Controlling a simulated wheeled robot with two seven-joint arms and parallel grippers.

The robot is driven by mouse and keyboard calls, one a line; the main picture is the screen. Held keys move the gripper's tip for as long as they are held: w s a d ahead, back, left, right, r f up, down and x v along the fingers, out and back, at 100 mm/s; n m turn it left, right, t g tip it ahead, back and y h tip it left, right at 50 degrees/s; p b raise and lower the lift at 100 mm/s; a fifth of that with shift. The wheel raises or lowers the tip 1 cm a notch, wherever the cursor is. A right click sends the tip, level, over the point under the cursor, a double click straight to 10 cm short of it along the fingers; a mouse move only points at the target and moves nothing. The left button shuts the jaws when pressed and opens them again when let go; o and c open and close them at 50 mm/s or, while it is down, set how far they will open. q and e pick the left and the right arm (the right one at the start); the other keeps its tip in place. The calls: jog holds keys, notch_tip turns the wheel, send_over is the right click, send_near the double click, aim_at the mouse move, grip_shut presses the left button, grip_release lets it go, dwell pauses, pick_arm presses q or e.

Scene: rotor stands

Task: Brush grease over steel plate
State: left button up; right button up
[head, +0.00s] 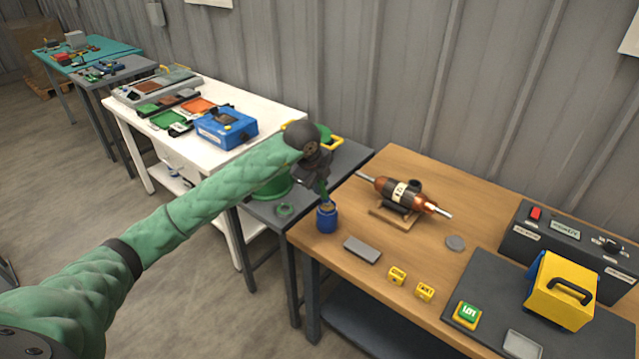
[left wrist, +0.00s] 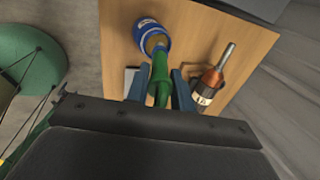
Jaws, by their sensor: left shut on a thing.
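My left gripper (head: 317,172) is above the left end of the wooden table. It is shut on the green handle of a brush (head: 323,190), which also shows between the fingers in the left wrist view (left wrist: 160,78). The brush points down at the open blue grease pot (head: 327,220); its tip seems to be at or inside the mouth, and bristle contact cannot be told. The pot also shows in the left wrist view (left wrist: 148,30). A flat grey steel plate (head: 362,250) lies right of the pot, partly hidden by a finger in the left wrist view. My right gripper is out of view.
A copper rotor (head: 402,195) lies on a wooden stand behind the plate. A yellow case (head: 560,290) and black control box (head: 565,240) stand farther right. A grey side table (head: 345,155) adjoins at left.

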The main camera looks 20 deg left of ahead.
pick_arm(q)
jog(key=shift+f, duration=0.35)
dwell(0.6)
jog(key=shift+f+b, duration=0.1)
jog(key=shift+b, duration=0.4)
dwell(1.2)
jog(key=shift+r+p, duration=1.05)
jog(key=shift+r, duration=2.5)
